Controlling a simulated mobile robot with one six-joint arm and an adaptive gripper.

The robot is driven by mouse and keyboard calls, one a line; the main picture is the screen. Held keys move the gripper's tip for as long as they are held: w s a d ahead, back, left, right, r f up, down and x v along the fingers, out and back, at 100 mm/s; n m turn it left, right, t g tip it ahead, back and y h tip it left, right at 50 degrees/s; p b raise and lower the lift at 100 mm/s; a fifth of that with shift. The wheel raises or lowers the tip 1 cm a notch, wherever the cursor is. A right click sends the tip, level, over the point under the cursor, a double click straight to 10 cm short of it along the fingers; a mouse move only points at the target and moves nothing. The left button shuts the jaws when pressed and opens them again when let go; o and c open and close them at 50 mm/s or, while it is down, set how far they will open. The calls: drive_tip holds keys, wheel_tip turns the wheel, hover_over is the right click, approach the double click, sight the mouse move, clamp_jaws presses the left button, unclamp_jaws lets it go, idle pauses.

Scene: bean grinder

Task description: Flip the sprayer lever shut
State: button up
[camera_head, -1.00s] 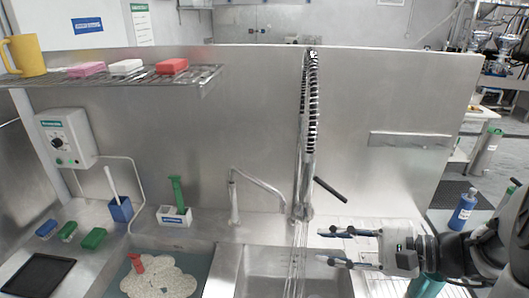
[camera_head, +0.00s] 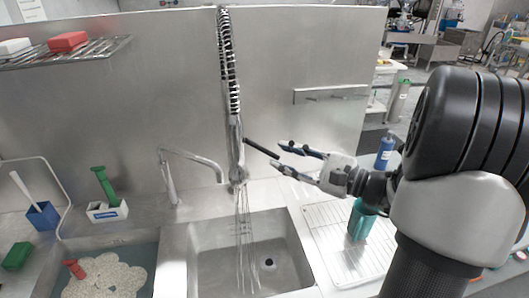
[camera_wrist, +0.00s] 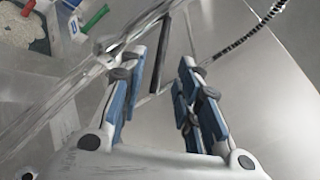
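The sprayer (camera_head: 236,150) hangs upright over the sink on a coiled spring hose (camera_head: 229,65). Its black lever (camera_head: 261,148) sticks out to the right, sloping down, and thin streams of water (camera_head: 246,235) fall below the sprayer. My gripper (camera_head: 279,154) is open and empty, its fingertips close to the lever's free end. In the wrist view, the lever (camera_wrist: 159,55) shows in the gap between the two blue-padded fingers of my gripper (camera_wrist: 161,56). I cannot tell whether either finger touches it.
The sink basin (camera_head: 205,262) lies below the sprayer, with a thin faucet (camera_head: 190,154) to its left. A ribbed drainboard (camera_head: 325,240) holds a teal container (camera_head: 360,222) under my arm. A blue bottle (camera_head: 385,150) stands behind. The steel back wall (camera_head: 160,85) is close behind the sprayer.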

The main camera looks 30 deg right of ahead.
sight(267, 151)
drive_tip(key=x, duration=0.6)
drive_tip(key=shift+w+a, duration=0.1)
drive_tip(key=shift+w, duration=0.05)
clamp_jaws()
idle(0.6)
